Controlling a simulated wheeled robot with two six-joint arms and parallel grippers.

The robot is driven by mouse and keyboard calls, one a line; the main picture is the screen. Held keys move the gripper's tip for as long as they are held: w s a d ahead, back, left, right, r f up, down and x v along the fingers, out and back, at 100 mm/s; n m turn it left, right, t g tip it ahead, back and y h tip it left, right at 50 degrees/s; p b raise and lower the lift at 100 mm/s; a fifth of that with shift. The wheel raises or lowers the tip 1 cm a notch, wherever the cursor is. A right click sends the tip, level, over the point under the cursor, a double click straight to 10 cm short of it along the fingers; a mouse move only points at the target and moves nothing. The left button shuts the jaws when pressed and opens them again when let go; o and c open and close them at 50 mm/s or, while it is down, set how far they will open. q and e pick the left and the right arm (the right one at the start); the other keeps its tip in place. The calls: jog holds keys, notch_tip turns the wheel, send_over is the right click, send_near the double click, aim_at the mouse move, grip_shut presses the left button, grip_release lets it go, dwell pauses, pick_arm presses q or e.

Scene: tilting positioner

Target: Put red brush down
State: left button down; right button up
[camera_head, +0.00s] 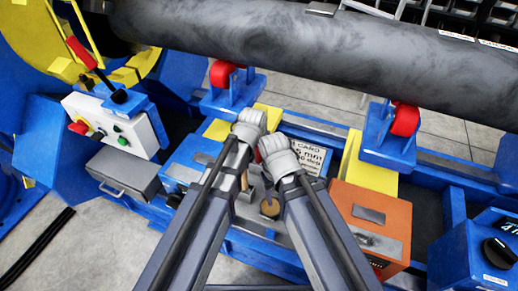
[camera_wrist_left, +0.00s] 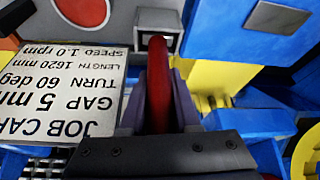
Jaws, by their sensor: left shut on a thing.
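The red brush shows as an upright red handle (camera_wrist_left: 158,95) in the left wrist view. My left gripper (camera_wrist_left: 159,72) is shut on it, with one dark finger on each side. The brush's lower part is hidden behind the gripper body. In the head view my left gripper (camera_head: 250,122) is over the middle of the blue frame, and its fingers are hidden by the wrist. A small bit of red, possibly the brush, shows between the two wrists. My right gripper (camera_head: 279,155) is close beside the left one. Its fingers are hidden too.
A white job card (camera_head: 312,156) lies beside my wrists, also in the left wrist view (camera_wrist_left: 75,85). An orange box (camera_head: 370,215) is at right, a control box (camera_head: 115,125) at left. A large grey pipe (camera_head: 300,50) on red rollers (camera_head: 405,120) spans the back.

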pick_arm(q)
jog(key=shift+f, duration=0.15)
pick_arm(e)
jog(key=shift+f, duration=0.15)
pick_arm(q)
jog(key=c, duration=0.6)
grip_release()
jog(key=shift+c, duration=0.2)
jog(key=shift+r, duration=0.3)
pick_arm(e)
jog(key=shift+r, duration=0.3)
pick_arm(q)
jog(key=p+v, duration=1.1)
jog(key=shift+r, duration=0.4)
pick_arm(e)
notch_tip(320, 180, up, 11)
pick_arm(q)
jog(key=shift+s+a, duration=0.1)
pick_arm(e)
jog(key=shift+f, duration=0.1)
